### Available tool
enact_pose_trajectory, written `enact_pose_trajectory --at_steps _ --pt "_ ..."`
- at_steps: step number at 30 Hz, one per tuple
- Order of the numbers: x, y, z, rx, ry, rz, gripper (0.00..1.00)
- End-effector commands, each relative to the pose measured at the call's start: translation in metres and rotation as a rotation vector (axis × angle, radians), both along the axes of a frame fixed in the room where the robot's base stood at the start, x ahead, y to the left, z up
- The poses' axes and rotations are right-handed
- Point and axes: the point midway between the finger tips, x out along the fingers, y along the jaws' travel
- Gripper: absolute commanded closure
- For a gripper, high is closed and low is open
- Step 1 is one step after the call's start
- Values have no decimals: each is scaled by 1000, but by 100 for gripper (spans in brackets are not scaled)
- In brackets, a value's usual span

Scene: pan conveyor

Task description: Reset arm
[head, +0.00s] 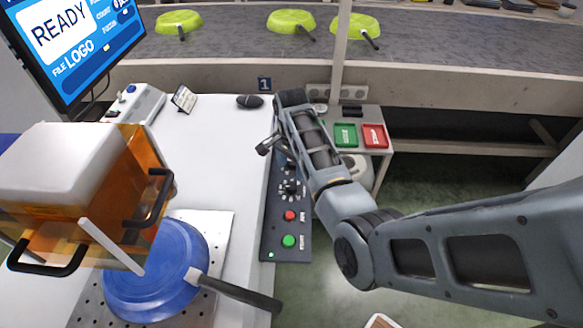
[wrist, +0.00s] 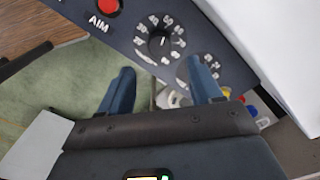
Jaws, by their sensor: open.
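My gripper (wrist: 162,82) shows in the wrist view with its two blue fingers apart and nothing between them. It hangs near the dial end of the dark control panel (wrist: 215,25). In the head view my arm reaches in from the right, and my gripper (head: 268,147) is partly hidden at its far end, over the right edge of the white table (head: 215,150). The panel in the head view (head: 270,225) carries a green button (head: 289,241), a red button (head: 289,216) and dials.
A blue pan (head: 150,275) lies upside down on a perforated plate, beside an orange-sided machine (head: 140,190). A monitor (head: 75,40) reads READY. Green pans (head: 291,22) sit on the conveyor (head: 235,45) behind. Green (head: 345,135) and red (head: 375,136) trays stand beyond my arm.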

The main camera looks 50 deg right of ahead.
Motion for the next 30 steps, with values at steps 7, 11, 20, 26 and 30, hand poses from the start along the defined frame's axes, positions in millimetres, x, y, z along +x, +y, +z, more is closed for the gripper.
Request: enact_pose_trajectory --at_steps 7,11,20,26,30 --pt "0 0 0 0 0 0 36" --pt "0 0 0 0 0 0 36" --pt "-33 3 -35 -92 -56 110 36" --pt "-77 12 -66 -226 -153 298 36" --pt "-108 23 -77 -312 -218 435 36"
